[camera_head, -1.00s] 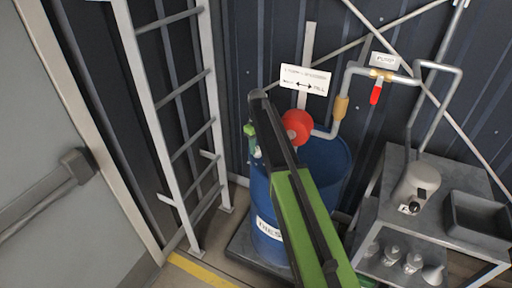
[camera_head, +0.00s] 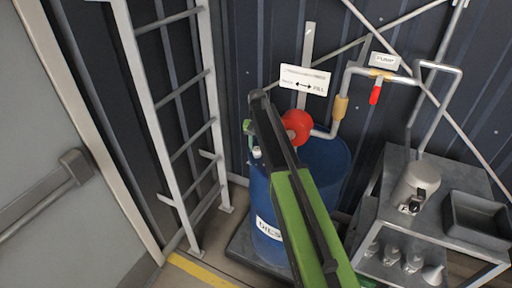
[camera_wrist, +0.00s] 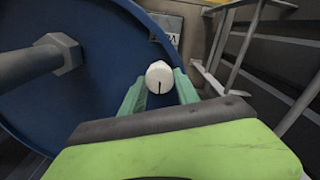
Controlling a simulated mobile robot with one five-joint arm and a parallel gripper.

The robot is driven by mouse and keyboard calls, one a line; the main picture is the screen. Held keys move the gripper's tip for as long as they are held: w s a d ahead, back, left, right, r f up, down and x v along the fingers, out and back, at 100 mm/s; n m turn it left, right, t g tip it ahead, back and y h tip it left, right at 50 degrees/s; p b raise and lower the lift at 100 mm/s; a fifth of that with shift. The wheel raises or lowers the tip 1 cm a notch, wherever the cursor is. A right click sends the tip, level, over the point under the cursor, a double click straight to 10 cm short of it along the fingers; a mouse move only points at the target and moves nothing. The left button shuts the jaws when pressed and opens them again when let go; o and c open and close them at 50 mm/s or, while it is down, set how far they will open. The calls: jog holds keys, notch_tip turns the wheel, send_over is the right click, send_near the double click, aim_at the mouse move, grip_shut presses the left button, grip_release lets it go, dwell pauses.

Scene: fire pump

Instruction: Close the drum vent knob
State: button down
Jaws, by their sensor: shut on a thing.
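The drum vent knob (camera_wrist: 159,76) is a small white round knob with a dark line on its face, on top of the blue drum (camera_wrist: 95,92). In the wrist view, the green fingers of my gripper (camera_wrist: 159,88) stand on both sides of it, shut on it. The line runs nearly upright in that view. In the head view, the knob (camera_head: 256,153) shows as a small white spot at the drum's left rim, by my gripper (camera_head: 250,140). My arm hides part of the drum (camera_head: 262,195) there.
A red round part (camera_head: 297,126) and pipe stand on the drum. A grey ladder (camera_head: 180,110) is left of it. A metal cart (camera_head: 375,215) with a canister (camera_head: 418,183) and tray (camera_head: 477,220) stands right. A bolted pipe (camera_wrist: 40,65) rises beside the knob.

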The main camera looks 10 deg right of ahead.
aim_at(257, 148)
jog(key=shift+m, duration=0.6)
jog(key=c, duration=0.9)
grip_release()
notch_tip(257, 148, up, 18)
jog(key=p, duration=1.7)
jog(key=shift+f, duration=0.25)
